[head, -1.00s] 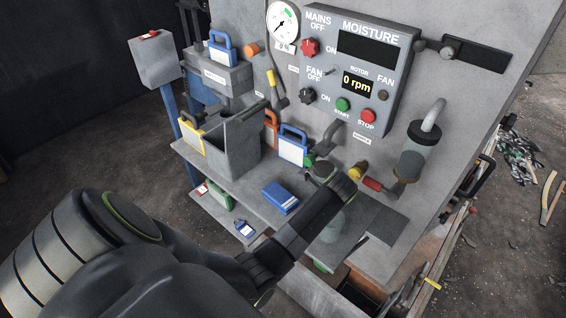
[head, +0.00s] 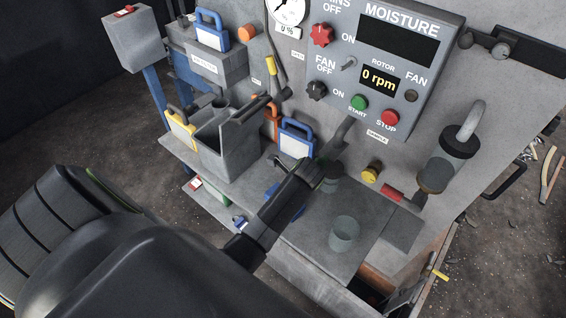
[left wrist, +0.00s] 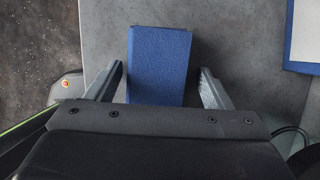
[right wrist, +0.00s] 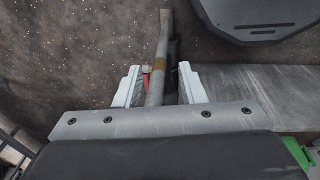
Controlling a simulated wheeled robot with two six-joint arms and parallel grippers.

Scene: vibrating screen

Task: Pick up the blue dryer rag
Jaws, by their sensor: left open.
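The blue dryer rag (left wrist: 158,60) is a flat, textured blue block on a grey shelf. In the left wrist view it lies between the spread fingers of my left gripper (left wrist: 162,72), which is open, with gaps on both sides. Its near end is hidden by the gripper body. In the head view the rag (head: 271,191) shows only in part, because my left arm covers it. My right gripper (right wrist: 160,75) appears only in the right wrist view, with its fingers apart and a long grey handle (right wrist: 162,45) visible between them, not visibly touching either finger.
A grey bin (head: 235,152) stands left of the rag, and a white-and-blue card holder (head: 296,142) stands behind it. A clear cup (head: 344,235) is on the shelf to the right. The control panel (head: 385,70) is on the wall behind.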

